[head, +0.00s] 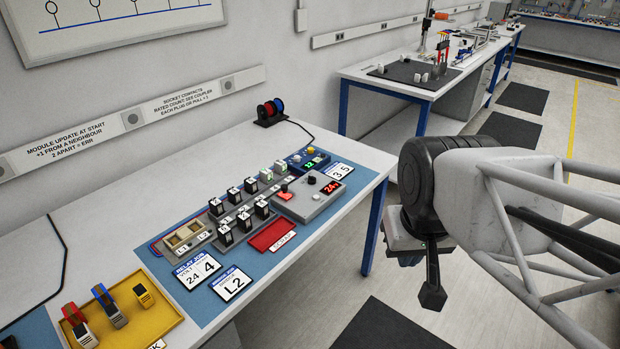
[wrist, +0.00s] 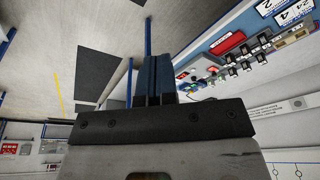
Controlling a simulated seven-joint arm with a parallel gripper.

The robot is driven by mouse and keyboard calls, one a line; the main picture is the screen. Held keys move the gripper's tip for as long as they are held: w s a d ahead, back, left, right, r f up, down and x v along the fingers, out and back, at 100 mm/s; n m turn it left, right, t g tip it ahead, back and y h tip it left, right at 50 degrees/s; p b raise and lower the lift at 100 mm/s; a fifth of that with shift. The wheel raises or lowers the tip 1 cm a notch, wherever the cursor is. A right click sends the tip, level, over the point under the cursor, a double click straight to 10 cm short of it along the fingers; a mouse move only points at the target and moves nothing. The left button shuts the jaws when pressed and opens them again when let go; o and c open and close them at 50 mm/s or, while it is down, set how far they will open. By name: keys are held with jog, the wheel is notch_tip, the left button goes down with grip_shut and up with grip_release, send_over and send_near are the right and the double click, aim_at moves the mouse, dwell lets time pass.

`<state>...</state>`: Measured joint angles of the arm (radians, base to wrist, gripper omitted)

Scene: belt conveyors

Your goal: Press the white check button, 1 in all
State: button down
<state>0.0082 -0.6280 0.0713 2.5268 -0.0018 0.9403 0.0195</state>
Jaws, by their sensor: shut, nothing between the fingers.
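My gripper (head: 432,296) hangs to the right of the bench edge, over the floor, with its fingers down and apart from everything. In the wrist view its fingers (wrist: 158,60) are together and empty. A blue box (head: 309,160) with a green display and small knobs stands at the back right of the bench mat. A grey box (head: 309,198) with a red display, black knob and red switch stands in front of it. I cannot clearly pick out the white check button; small parts on these boxes are too small to tell.
Dark relay modules (head: 225,235) stand in rows left of the boxes. A red tray (head: 272,236) and white cards (head: 231,284) lie on the blue mat. A yellow tray (head: 165,322) holds tools at front left. The floor under my gripper is clear.

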jog(key=w+a+m+y, duration=0.3)
jog(key=w+a+m, duration=0.1)
jog(key=w, duration=1)
jog(key=m+t+y, duration=0.2)
jog(key=m+y, duration=0.3)
jog(key=m, duration=0.7)
send_over(316, 198)
notch_tip(316, 198, down, 17)
jog(key=shift+w, duration=0.15)
jog(key=shift+f+n, duration=0.15)
jog(key=shift+n, duration=0.15)
jog(key=shift+t, duration=0.3)
jog(key=shift+f, duration=4.2)
